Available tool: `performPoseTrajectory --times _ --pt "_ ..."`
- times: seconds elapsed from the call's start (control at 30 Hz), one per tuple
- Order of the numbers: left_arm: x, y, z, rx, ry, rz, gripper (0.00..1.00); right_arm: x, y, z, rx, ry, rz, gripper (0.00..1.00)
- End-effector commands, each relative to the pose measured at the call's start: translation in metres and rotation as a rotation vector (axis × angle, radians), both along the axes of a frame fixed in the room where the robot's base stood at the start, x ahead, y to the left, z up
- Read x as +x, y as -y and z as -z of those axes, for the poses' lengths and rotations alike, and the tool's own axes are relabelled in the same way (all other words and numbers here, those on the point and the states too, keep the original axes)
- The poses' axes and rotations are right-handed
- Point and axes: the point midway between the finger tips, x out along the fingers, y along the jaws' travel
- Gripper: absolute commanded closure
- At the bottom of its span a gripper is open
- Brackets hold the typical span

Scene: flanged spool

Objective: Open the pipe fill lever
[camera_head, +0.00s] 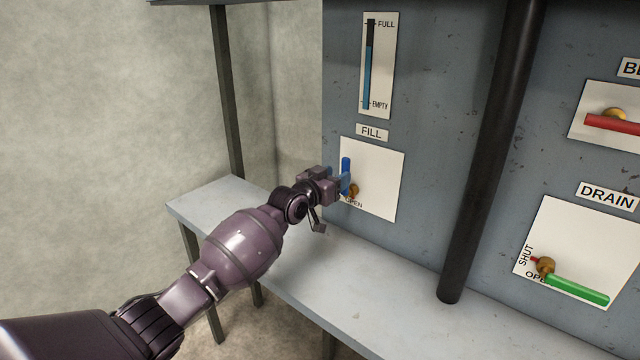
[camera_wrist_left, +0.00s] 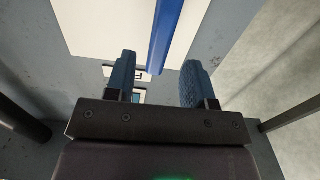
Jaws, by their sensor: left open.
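The blue fill lever (camera_head: 346,164) stands about upright on a white plate (camera_head: 378,178) under the FILL label (camera_head: 372,132). "OPEN" is written low on the plate; my gripper hides the plate's left side and part of the lever. My left gripper (camera_head: 343,183) is at the lever. In the left wrist view the blue lever (camera_wrist_left: 165,32) reaches down between the two parted fingers (camera_wrist_left: 158,64), with a visible gap on each side. The gripper is open and holds nothing. My right gripper is not in view.
A level gauge (camera_head: 376,64) is above the lever. A dark vertical pipe (camera_head: 490,150) stands to the right. Further right are a green drain lever (camera_head: 577,290) and a red lever (camera_head: 612,125). A grey bench (camera_head: 330,275) runs below the panel.

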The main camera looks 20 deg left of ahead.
Motion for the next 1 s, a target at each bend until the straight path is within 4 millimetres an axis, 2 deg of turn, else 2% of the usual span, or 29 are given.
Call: performPoseTrajectory --times 0.2,0.4,0.7,1.0 --pt "-0.033 -0.012 -0.001 -0.001 0.000 0.000 0.51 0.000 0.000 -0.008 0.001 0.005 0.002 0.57" --pt "-0.053 -0.019 -0.001 -0.003 0.000 0.000 0.51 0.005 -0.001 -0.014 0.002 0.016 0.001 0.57" --pt "-0.060 -0.022 0.000 -0.003 -0.001 0.000 0.51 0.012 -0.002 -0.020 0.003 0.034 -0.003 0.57" --pt "-0.060 -0.022 0.000 -0.002 -0.001 0.000 0.51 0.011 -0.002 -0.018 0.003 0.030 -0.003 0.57"
